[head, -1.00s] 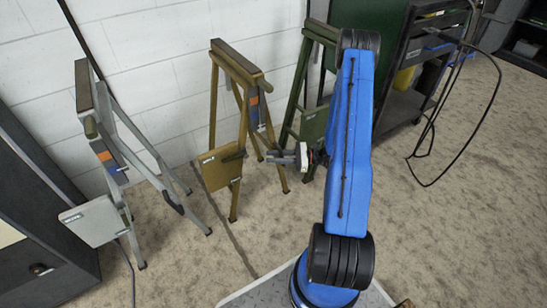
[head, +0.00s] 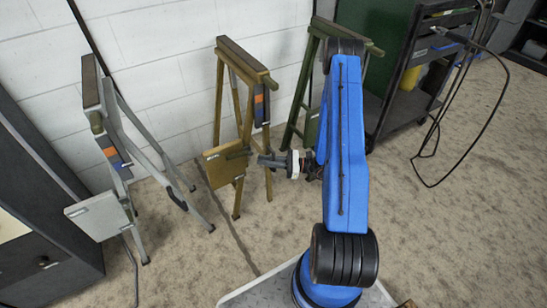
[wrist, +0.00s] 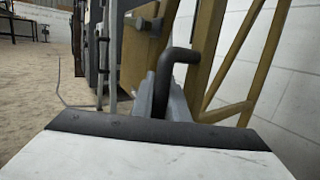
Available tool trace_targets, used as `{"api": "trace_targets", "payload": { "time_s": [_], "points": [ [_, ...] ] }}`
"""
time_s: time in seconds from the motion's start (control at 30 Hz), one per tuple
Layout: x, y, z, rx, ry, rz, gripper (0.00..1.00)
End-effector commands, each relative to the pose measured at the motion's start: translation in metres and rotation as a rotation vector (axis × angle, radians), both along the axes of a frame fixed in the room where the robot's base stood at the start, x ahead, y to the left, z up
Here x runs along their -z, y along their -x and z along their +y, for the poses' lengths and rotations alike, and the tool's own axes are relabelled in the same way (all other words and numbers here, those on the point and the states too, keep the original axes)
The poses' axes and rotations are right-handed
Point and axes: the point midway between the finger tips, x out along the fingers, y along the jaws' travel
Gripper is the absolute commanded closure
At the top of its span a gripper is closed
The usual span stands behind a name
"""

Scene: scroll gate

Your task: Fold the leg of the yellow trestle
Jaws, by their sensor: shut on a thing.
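The yellow trestle (head: 247,72) stands upright in the middle of the head view, against the white wall. A square yellow plate (head: 222,168) sits low on its near side, and an orange and blue-grey marked piece hangs on its right side. My gripper (head: 262,160) reaches in from the right at the trestle's lower half. In the wrist view my gripper (wrist: 160,105) is shut on a dark bent handle (wrist: 181,55) in front of the yellow legs (wrist: 250,60).
A grey trestle (head: 118,140) stands to the left, beside a dark cabinet (head: 40,200). A green trestle (head: 303,85) stands close behind my arm on the right. A black cart (head: 405,90) with a hanging cable is further right.

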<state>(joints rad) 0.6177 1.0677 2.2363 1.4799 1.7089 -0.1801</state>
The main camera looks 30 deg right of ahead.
Motion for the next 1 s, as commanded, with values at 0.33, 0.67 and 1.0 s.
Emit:
{"api": "trace_targets", "payload": {
  "time_s": [0.33, 0.67, 1.0],
  "points": [
    [-0.001, 0.001, 0.012, 0.001, -0.039, 0.001, 1.0],
    [-0.001, 0.001, 0.012, 0.001, -0.037, 0.001, 0.78],
    [0.002, 0.008, 0.0, 0.003, -0.037, 0.001, 0.78]
  ]
}}
